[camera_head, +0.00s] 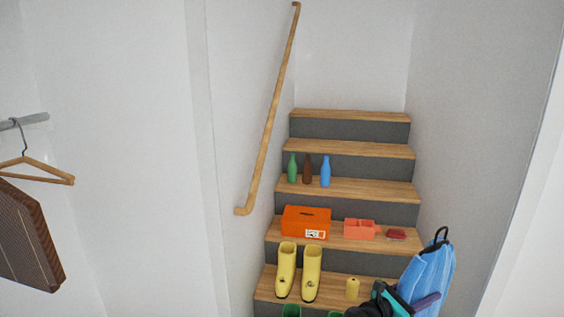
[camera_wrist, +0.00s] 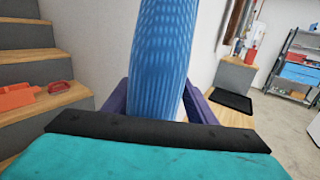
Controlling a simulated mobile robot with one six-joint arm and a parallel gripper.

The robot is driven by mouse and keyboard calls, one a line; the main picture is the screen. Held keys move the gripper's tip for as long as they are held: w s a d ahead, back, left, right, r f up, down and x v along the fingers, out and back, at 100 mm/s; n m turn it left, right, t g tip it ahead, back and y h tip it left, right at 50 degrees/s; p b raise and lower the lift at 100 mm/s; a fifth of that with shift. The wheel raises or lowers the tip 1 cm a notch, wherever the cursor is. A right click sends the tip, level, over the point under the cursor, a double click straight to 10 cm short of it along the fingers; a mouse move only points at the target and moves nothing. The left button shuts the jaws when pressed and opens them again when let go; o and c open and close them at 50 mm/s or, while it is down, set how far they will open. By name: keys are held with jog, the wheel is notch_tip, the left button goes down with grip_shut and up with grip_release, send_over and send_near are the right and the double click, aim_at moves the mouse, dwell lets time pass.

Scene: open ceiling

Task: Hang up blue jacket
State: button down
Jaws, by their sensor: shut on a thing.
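The blue jacket (camera_head: 428,272) is at the lower right of the head view, upright in front of the stairs, with a dark loop or hook at its top. It fills the upper middle of the wrist view (camera_wrist: 165,55). My gripper (camera_head: 428,301) is shut on the jacket, with its purple fingers on either side of it in the wrist view (camera_wrist: 157,103). The jacket's lower part is hidden. A grey rail (camera_head: 30,119) with a wooden hanger (camera_head: 45,172) shows at the left edge of the head view.
A brown striped item (camera_head: 28,235) is below the hanger. A wooden handrail (camera_head: 268,115) runs up the wall. Shelves (camera_wrist: 295,65) stand far right in the wrist view.

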jog(key=w+a+r+n+t+y, duration=0.1)
jog(key=w+a+n+t, duration=0.1)
jog(key=a, duration=1.2)
jog(key=w+a+r+n+t+y, duration=0.1)
jog(key=w+a+n+t+y, duration=0.1)
jog(key=a, duration=1.3)
jog(key=shift+w+a+r+t, duration=0.2)
jog(key=shift+w+r+t, duration=0.1)
jog(key=shift+t, duration=0.2)
